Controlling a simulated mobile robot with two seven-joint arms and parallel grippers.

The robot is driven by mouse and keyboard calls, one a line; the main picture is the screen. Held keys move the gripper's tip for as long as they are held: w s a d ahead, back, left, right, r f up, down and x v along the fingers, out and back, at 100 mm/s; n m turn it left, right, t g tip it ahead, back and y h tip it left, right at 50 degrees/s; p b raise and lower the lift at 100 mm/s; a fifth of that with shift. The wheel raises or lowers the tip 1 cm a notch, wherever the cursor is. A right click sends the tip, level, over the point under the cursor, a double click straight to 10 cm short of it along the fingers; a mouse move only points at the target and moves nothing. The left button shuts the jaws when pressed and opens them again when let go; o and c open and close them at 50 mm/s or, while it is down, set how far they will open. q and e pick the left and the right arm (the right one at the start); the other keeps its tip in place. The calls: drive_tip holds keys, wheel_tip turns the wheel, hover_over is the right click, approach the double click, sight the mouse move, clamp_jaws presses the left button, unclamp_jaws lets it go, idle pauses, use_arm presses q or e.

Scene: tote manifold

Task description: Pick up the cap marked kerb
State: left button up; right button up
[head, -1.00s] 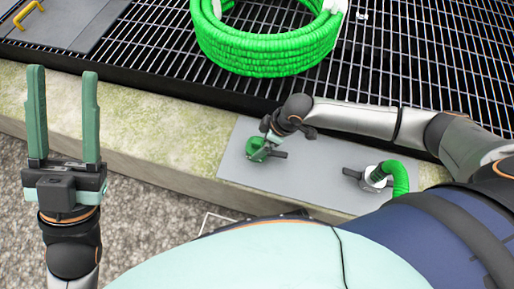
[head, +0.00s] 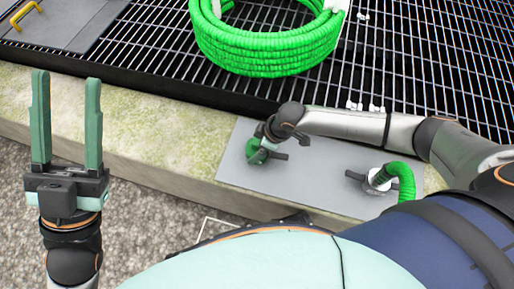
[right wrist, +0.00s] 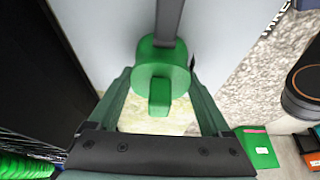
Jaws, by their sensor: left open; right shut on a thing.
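A green cap (head: 254,151) is at the left part of the grey plate on the kerb. In the right wrist view the cap (right wrist: 160,93) has a raised tab and sits between the fingers. My right gripper (right wrist: 160,75) is shut on it; in the head view that gripper (head: 263,144) partly hides the cap. I cannot tell whether the cap is still seated on its fitting. No mark can be read on the cap. My left gripper (head: 67,120) is open and empty, fingers pointing up, left of the plate.
A second fitting with a green hose (head: 402,178) stands on the right of the grey plate (head: 318,174). A coiled green hose (head: 265,52) lies on the dark grating. Partial dark lettering (right wrist: 274,16) shows on the pale surface. The mossy kerb (head: 160,133) left of the plate is clear.

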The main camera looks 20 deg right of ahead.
drive_tip(key=c, duration=0.6)
drive_tip(key=shift+o, duration=0.2)
